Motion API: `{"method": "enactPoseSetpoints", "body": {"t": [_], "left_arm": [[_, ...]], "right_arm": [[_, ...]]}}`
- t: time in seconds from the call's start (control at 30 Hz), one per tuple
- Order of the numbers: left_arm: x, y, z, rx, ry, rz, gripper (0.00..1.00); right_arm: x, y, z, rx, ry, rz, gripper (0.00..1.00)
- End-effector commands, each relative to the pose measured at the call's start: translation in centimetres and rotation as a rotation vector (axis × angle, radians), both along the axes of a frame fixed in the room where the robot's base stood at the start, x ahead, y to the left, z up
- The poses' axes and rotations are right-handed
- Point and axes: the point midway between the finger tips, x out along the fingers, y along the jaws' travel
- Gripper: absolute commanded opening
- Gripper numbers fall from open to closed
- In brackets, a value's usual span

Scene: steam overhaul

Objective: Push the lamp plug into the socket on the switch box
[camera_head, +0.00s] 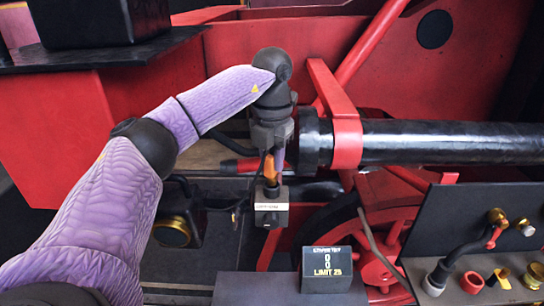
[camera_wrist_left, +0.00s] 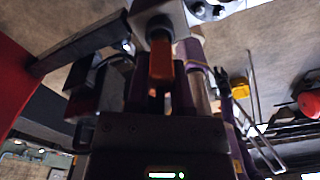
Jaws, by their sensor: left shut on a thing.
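My left gripper (camera_head: 270,178) points down in the middle of the head view and is shut on the orange lamp plug (camera_head: 270,168). In the left wrist view the orange plug (camera_wrist_left: 161,62) is between the dark fingers. A dark housing with a small lit strip fills the bottom of that view. The socket is hidden, and I cannot tell whether the plug tip is in it. A black lamp with a brass ring (camera_head: 173,232) is left of the box. My right gripper is not in view.
A thick black pipe (camera_head: 440,142) with a red bracket (camera_head: 343,120) is close on the right. A display block (camera_head: 328,262) reading "LIMIT 25" stands in front. A dark panel with fittings (camera_head: 480,250) is at the right. A red wheel is behind the box.

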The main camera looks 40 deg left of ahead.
Motion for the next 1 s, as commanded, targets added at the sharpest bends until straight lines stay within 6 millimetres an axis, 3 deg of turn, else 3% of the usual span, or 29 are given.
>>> {"method": "enactPoseSetpoints", "body": {"t": [1.0], "left_arm": [[0.0, 0.0, -1.1, 0.000, 0.000, 0.000, 0.00]], "right_arm": [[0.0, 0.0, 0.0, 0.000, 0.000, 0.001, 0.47]]}}
